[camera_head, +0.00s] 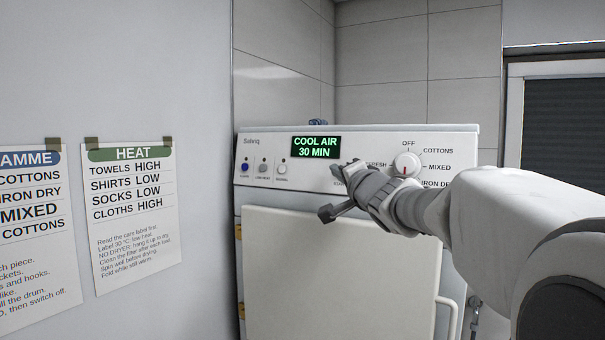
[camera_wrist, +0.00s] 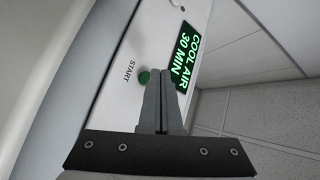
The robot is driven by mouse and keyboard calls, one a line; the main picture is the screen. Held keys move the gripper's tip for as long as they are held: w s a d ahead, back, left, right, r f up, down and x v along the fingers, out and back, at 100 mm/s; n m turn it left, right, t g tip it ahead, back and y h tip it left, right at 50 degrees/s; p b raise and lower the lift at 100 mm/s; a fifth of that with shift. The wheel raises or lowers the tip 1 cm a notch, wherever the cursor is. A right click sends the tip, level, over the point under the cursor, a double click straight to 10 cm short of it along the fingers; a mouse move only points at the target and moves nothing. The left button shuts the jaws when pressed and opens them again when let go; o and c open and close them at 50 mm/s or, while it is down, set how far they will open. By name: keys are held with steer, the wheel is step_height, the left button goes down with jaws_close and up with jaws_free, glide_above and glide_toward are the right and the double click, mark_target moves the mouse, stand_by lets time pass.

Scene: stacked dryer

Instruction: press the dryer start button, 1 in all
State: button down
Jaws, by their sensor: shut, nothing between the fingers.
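The dryer's white control panel (camera_head: 262,148) runs across the top of the dryer. Its lit display (camera_head: 316,147) reads COOL AIR 30 MIN and also shows in the wrist view (camera_wrist: 186,57). In the wrist view a round green button (camera_wrist: 144,77) sits beside the START label (camera_wrist: 131,70). My gripper (camera_wrist: 160,72) is shut and empty, its fingertips right beside the green button and partly over its edge. I cannot tell whether they touch it. In the head view my gripper (camera_head: 341,173) is in front of the panel below the display and hides the button.
A white programme dial (camera_head: 407,164) with a red mark is right of my gripper. Three small buttons, one of them a grey button (camera_head: 263,168), are at the panel's left. The dryer door (camera_head: 335,275) is below. A HEAT chart (camera_head: 132,215) hangs on the left wall.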

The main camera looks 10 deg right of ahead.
steer(key=shift+w+p, duration=0.1)
steer(key=shift+p, duration=0.2)
steer(key=shift+w+d+p, duration=0.25)
steer(key=shift+p, duration=0.1)
